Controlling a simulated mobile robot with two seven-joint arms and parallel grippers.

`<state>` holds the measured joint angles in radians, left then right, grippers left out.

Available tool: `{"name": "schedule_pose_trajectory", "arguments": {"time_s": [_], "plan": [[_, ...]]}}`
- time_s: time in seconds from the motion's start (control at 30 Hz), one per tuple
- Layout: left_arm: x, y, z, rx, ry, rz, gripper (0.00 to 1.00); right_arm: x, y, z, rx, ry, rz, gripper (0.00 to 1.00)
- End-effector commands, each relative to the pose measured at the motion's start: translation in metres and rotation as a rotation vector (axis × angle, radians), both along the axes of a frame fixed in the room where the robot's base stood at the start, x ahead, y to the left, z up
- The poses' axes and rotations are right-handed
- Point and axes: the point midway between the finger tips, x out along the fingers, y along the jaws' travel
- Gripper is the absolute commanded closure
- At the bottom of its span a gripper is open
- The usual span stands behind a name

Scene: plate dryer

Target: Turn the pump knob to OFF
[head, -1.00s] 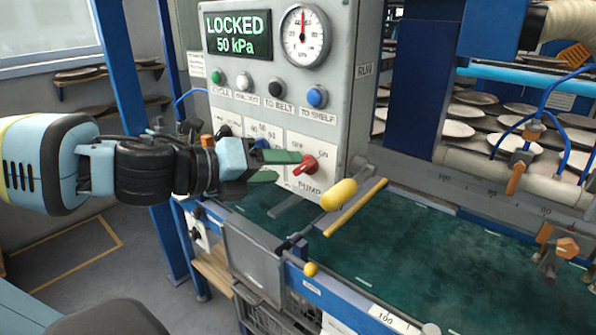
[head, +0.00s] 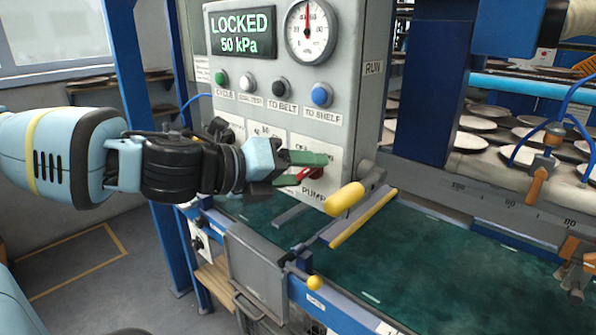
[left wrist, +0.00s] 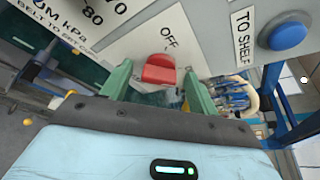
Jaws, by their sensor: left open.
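The red pump knob (head: 312,174) is on the white PUMP plate of the grey control panel (head: 345,90). It also shows in the left wrist view (left wrist: 158,70), with the word OFF printed just above it. My left gripper (head: 308,168) has its two green fingers spread, one on each side of the knob. In the left wrist view the knob sits between the fingertips (left wrist: 158,85), with a visible gap on both sides. The fingers partly hide the knob and plate in the head view. My right gripper is out of view.
The display (head: 243,32) reads LOCKED, 50 kPa. A blue TO SHELF button (head: 322,95) and others sit above the knob. A yellow-handled lever (head: 345,198) sticks out just to the right of the plate, near the gripper. A green belt (head: 430,255) runs below.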

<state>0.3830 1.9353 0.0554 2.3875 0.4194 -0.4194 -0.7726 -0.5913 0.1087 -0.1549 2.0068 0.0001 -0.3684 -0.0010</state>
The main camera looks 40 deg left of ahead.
Motion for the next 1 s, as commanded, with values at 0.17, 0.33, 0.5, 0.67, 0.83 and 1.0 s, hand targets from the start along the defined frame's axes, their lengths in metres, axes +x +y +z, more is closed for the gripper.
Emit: {"name": "schedule_pose_trajectory", "arguments": {"time_s": [0.17, 0.33, 0.5, 0.67, 0.83, 1.0], "plan": [[-0.0001, 0.0001, 0.0, 0.0, 0.0, 0.0, 0.6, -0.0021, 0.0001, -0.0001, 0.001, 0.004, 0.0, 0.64], [-0.0001, 0.0, -0.0001, 0.001, 0.0, 0.0, 0.82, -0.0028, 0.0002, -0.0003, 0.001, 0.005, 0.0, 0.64], [-0.0001, 0.0001, -0.0002, -0.004, 0.0, 0.0, 0.85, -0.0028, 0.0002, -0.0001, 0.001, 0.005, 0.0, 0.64], [-0.0001, 0.0006, -0.0003, -0.039, 0.002, 0.001, 0.85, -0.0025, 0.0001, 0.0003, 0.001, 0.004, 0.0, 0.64], [-0.0002, 0.0011, -0.0008, -0.13, 0.009, 0.0, 0.85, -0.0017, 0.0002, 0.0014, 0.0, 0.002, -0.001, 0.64], [-0.0001, 0.0019, -0.0012, -0.267, 0.019, 0.001, 0.85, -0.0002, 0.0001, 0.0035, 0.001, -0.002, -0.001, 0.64]]}}
